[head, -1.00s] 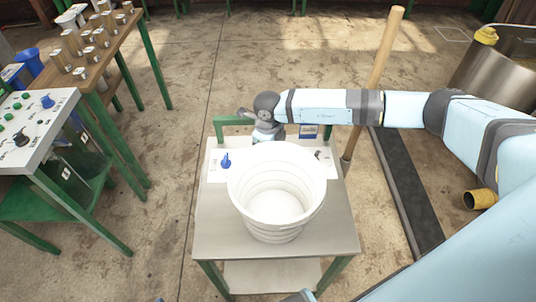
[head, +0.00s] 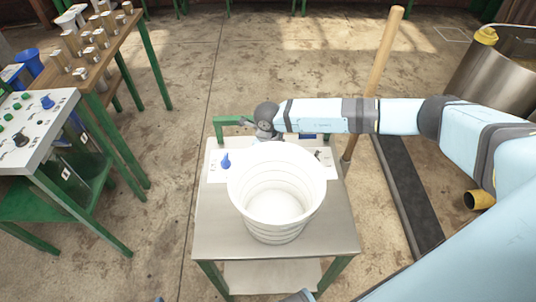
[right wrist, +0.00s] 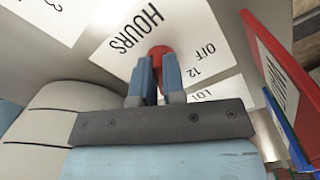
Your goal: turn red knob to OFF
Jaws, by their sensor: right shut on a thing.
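The red knob (right wrist: 158,52) shows in the right wrist view between the two blue fingers of my right gripper (right wrist: 158,77), which is shut on it. White labels around it read HOURS (right wrist: 137,28), OFF (right wrist: 206,48) and 12. The fingers hide part of the knob, and I cannot tell which mark it points to. In the head view the red knob and my right fingertips are hidden behind the white bucket; my right wrist hangs over the back of the white panel (head: 216,170). My left gripper is not in view.
The white bucket (head: 276,190) stands on the metal cart (head: 220,232), just in front of the panel. A blue knob (head: 226,160) is at the panel's left. A wooden pole (head: 380,60) stands behind right. Another control table (head: 35,130) is at the left.

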